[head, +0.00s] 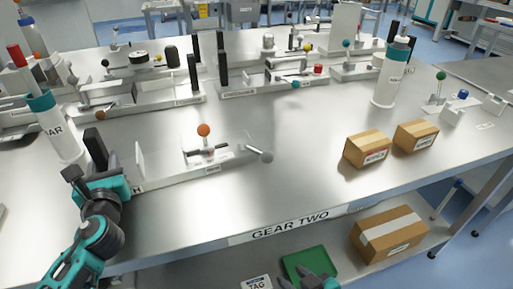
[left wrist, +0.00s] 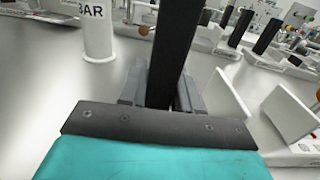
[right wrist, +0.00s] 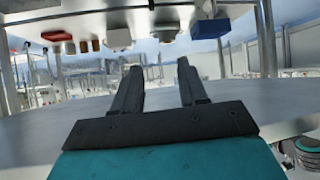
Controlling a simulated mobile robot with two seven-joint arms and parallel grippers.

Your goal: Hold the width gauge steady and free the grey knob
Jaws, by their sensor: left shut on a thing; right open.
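The width gauge is the near fixture on the bench, with a long pale base (head: 185,172), a white upright plate and a black post (head: 95,148) at its left end. A grey knob (head: 267,156) sits at the end of a lever at the gauge's right end. An orange ball knob (head: 203,130) stands on its middle. My left gripper (head: 100,178) is shut on the black post, which also shows between the fingers in the left wrist view (left wrist: 172,50). My right gripper (head: 308,276) is open and empty at the bottom of the head view, away from the gauge.
Two cardboard boxes (head: 368,149) stand right of the gauge. White bottles with teal bands stand at the left (head: 55,130) and back right (head: 391,75). Similar fixtures line the back. A green tray (head: 298,262) and a larger box (head: 388,235) are on the lower shelf.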

